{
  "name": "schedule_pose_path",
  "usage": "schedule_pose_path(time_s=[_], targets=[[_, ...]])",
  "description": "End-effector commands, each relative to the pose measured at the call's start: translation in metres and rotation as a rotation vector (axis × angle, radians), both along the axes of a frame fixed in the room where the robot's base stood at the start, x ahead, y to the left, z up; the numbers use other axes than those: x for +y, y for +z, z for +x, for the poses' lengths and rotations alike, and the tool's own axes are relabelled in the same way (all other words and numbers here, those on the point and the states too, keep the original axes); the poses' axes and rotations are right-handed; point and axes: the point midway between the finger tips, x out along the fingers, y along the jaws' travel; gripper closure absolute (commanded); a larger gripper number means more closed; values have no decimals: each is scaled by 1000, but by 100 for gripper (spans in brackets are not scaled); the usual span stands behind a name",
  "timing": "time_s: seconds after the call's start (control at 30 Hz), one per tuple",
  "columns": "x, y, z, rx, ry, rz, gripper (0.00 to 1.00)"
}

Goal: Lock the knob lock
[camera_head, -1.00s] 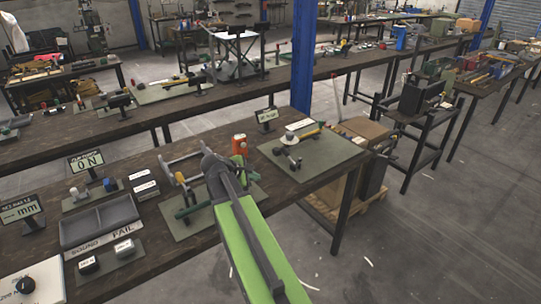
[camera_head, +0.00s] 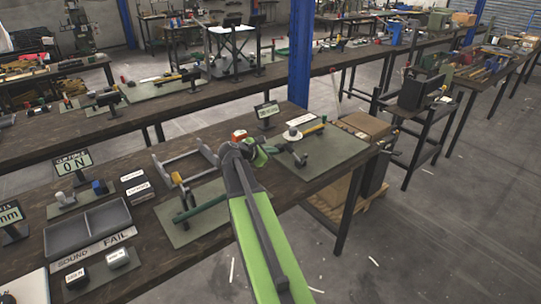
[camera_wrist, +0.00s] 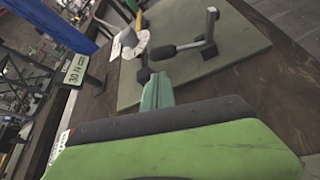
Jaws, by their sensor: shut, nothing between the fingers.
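My gripper (camera_head: 262,154) reaches over the bench by the left edge of the right-hand green mat (camera_head: 340,160). Its green fingers (camera_wrist: 156,93) point at a fixture on that mat and are shut and empty. The fixture has a dark cylindrical grip on a grey crank arm (camera_wrist: 207,33). Beside it is a pale round disc (camera_wrist: 135,44) with a knob or pointer on it. In the head view the disc (camera_head: 292,134) stands next to a yellow-handled tool (camera_head: 312,131). I cannot tell which part is the knob lock. No contact is clear; my wrist housing hides the near part.
A small display (camera_head: 266,111) stands behind the mat. A second mat with a clamp frame (camera_head: 190,178) is left of my arm, and an orange-red object (camera_head: 240,134) shows behind my wrist. Further left are a two-bin tray (camera_head: 90,228) and an ON display (camera_head: 72,163). The bench ends at right.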

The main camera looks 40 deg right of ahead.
Motion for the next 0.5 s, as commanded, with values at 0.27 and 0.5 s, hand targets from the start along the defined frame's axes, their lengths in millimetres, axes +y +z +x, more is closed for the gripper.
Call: schedule_pose_path(time_s=[0.27,0.5], targets=[[-44,-25,6,0,0,0,100],[-53,-28,7,-1,2,0,100]])
